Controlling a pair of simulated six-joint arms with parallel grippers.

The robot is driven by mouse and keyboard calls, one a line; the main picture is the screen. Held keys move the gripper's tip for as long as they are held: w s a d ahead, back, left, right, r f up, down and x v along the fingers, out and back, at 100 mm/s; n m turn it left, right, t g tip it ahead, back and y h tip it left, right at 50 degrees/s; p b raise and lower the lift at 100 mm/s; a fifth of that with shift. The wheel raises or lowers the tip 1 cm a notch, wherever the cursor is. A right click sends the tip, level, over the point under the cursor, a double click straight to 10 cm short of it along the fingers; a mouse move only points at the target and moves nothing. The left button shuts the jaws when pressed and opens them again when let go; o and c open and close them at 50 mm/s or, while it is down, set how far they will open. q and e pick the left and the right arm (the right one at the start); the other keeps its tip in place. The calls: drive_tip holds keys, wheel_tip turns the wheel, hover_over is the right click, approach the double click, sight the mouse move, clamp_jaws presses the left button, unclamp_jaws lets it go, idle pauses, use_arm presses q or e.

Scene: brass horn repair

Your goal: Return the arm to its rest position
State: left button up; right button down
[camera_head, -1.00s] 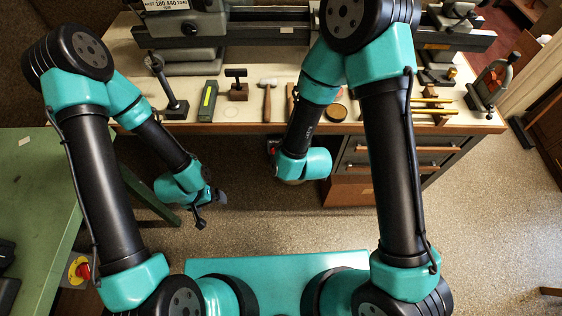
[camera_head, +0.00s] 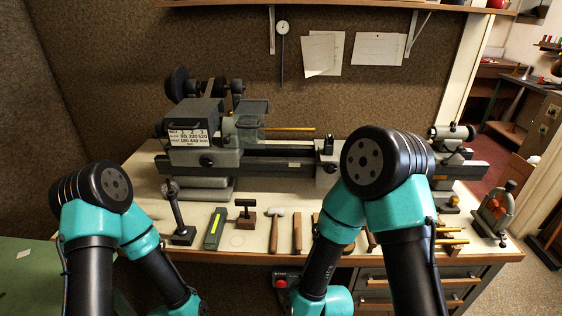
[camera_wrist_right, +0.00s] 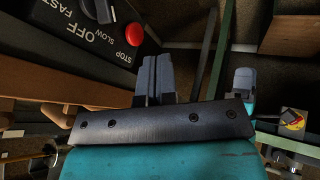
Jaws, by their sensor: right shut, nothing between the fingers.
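My right gripper (camera_wrist_right: 153,78) shows in the right wrist view with its two grey fingers together and nothing between them. In the head view my right arm (camera_head: 395,200) is bent, its elbow in front of the lathe and its forearm reaching down past the bench front. Its gripper is below the picture's edge there. My left arm (camera_head: 95,215) is also bent, at the left in front of the bench. Its gripper is cut off by the lower edge. A grey and teal part right of the fingers in the right wrist view cannot be told clearly.
The bench (camera_head: 250,240) carries a lathe (camera_head: 210,130), a row of hand tools and a small vise (camera_head: 495,208). A switch box (camera_wrist_right: 75,35) with a red button is close to my right fingers. A green table (camera_head: 25,280) stands at left.

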drive_tip(key=s+d+f+m+g, duration=0.2)
drive_tip(key=d+f+m, duration=0.3)
drive_tip(key=d+m, duration=0.3)
drive_tip(key=s+d+f+m+g, duration=0.2)
drive_tip(key=s+d+f+m, duration=0.3)
drive_tip(key=d+m, duration=0.3)
drive_tip(key=shift+s+f+m+g, duration=0.15)
drive_tip(key=shift+m+g, duration=0.15)
drive_tip(key=shift+g, duration=0.1)
idle(4.2)
